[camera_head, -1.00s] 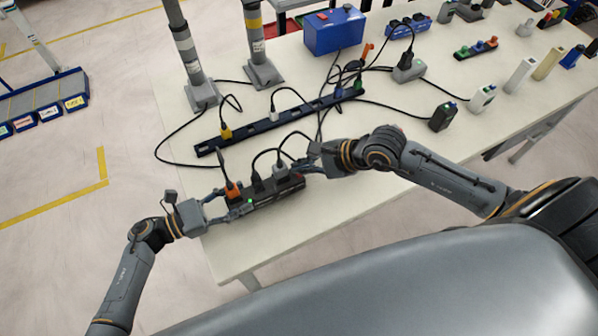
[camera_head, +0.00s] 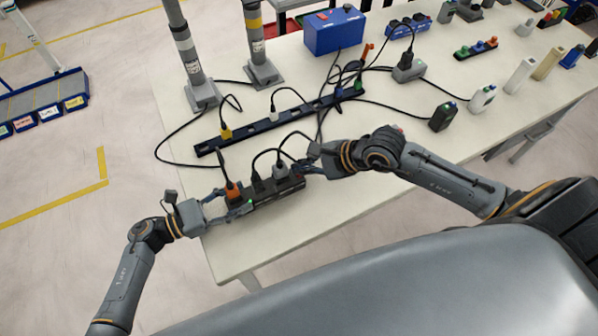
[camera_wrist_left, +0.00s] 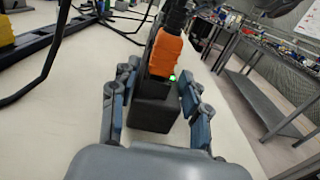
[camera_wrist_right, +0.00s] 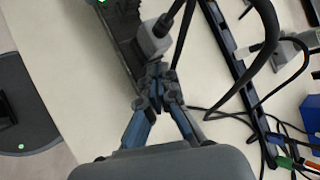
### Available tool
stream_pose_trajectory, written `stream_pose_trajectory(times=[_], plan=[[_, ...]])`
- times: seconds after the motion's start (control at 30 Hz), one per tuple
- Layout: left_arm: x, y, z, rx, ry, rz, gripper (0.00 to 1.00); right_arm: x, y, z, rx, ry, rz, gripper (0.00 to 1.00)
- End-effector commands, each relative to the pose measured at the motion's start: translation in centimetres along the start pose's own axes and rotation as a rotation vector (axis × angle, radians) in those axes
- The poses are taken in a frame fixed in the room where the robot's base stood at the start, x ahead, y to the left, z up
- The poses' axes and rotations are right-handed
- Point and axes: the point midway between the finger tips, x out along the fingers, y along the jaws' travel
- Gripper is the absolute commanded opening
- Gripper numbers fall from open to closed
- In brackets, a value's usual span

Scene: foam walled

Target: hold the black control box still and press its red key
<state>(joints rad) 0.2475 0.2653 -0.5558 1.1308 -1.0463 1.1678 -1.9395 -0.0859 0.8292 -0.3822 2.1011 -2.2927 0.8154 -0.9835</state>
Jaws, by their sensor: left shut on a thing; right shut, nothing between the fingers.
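The black control box (camera_head: 270,198) lies near the front left edge of the white table, with an orange plug (camera_head: 232,190), a black plug and a grey plug (camera_head: 281,171) in its top. My left gripper (camera_head: 238,208) is shut on its left end; the left wrist view shows a finger on each side of the box (camera_wrist_left: 152,113), below the orange plug and a lit green light (camera_wrist_left: 172,78). My right gripper (camera_head: 306,166) is shut and empty at the box's right end, beside the grey plug; its closed fingertips (camera_wrist_right: 157,76) show in the right wrist view. I cannot make out the red key.
A long black power strip (camera_head: 262,126) with plugs and loose cables lies behind the box. A blue case (camera_head: 334,32) and two grey posts (camera_head: 262,72) stand farther back. Several adapters are at the right. The tabletop in front of the box is clear.

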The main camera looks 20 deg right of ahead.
Motion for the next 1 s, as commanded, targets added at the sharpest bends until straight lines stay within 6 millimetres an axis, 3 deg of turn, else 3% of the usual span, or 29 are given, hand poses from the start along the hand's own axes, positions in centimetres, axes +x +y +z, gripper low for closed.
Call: stream_pose_trajectory(times=[1.0], plan=[[-0.02, 0.03, 0.01, 0.000, 0.000, 0.001, 0.07, 0.75, 0.59, -0.54, 0.001, 0.000, 0.002, 0.00]])
